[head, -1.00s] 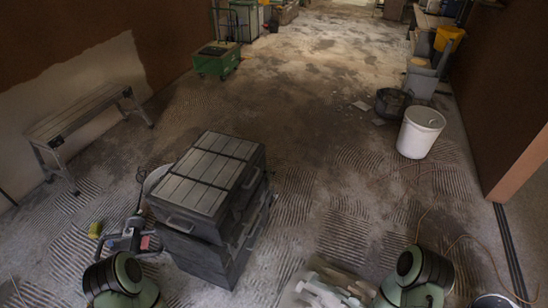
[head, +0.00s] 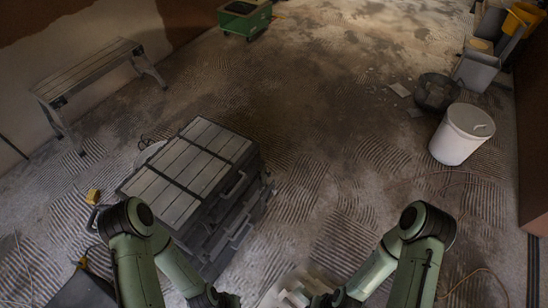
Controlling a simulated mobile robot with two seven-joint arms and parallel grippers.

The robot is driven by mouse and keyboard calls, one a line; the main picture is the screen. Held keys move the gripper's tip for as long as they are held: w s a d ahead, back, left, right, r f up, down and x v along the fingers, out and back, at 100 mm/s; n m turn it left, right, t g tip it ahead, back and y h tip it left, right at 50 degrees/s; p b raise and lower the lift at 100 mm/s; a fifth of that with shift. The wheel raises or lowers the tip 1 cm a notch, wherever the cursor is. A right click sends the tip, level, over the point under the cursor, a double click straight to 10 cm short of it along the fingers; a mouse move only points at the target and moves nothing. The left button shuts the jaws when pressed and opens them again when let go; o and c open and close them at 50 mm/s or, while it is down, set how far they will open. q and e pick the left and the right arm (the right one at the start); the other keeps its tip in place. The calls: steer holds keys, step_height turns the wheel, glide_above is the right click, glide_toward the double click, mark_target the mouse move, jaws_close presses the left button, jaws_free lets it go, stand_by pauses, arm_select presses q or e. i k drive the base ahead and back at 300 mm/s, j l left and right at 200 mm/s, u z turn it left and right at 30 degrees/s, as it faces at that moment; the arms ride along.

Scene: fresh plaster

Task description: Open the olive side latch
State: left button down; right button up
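A dark grey stacked toolbox (head: 188,168) with a slatted lid stands on the floor left of centre in the head view. Handles and fittings show on its right-facing side, but I cannot make out an olive latch among them. My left gripper (head: 229,299) is at the bottom edge, in front of the toolbox's near lower corner. My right gripper (head: 325,300) is at the bottom edge, right of the toolbox and beside a pale tray. Both grippers are dark, small and partly cut off, so their fingers are unclear. I see nothing held in either.
The pale tray (head: 272,296) with light pieces lies between my grippers. A white bucket (head: 455,145) and a black tub (head: 436,92) stand at right. A metal bench (head: 92,72) is at upper left, a green cart (head: 244,18) at the top. The ridged floor right of the toolbox is clear.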

mark_target(263, 169)
steer(key=i+l+u, duration=0.1)
steer(key=i+l, duration=0.3)
steer(key=i+l+u, duration=0.15)
steer(key=i+l, duration=0.25)
steer(key=l, duration=0.15)
steer(key=i+l+u, duration=0.1)
steer(key=i+l, duration=0.25)
steer(key=l, duration=0.2)
